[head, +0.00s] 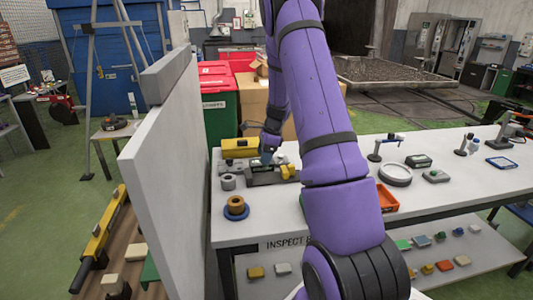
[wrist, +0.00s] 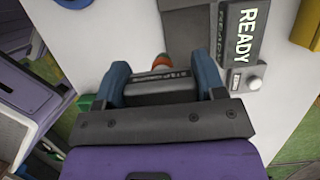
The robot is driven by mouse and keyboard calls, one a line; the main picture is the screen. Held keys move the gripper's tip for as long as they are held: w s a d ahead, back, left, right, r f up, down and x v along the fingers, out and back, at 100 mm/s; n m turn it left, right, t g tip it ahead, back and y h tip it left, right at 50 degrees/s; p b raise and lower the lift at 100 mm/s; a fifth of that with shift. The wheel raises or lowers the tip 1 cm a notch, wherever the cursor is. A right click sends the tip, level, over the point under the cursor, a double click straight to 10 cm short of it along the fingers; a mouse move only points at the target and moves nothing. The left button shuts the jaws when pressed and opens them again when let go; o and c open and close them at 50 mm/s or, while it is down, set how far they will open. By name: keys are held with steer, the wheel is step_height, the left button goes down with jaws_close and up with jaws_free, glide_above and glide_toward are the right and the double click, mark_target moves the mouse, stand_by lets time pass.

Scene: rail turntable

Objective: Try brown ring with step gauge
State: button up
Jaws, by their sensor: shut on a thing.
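My gripper (wrist: 163,76) has blue fingers closed on the two sides of a dark block, which I take for the step gauge (wrist: 158,90). The block carries small white lettering, hard to read, and an orange tip (wrist: 159,61) shows just beyond it. In the head view my gripper (head: 267,157) is over the back left of the inspection table; the gauge cannot be made out there.
A grey fixture with a READY sign (wrist: 246,38) lies close by my gripper. Grey rings (head: 228,182) stand left of the dark fixture (head: 262,178). A yellow case (head: 239,147) is behind. A tall pale panel (head: 165,150) stands left of the table. An orange tray (head: 387,198) is at right.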

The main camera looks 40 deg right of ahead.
steer(key=s+a+r, duration=0.1)
steer(key=a, duration=0.8)
steer(key=s+a+r, duration=0.1)
steer(key=s+a, duration=0.1)
steer(key=a, duration=0.6)
steer(key=shift+s+a, duration=0.3)
steer(key=shift+a, duration=0.05)
steer(key=shift+f, duration=0.1)
steer(key=shift+f, duration=1.85)
steer(key=shift+f, duration=1.9)
stand_by(2.1)
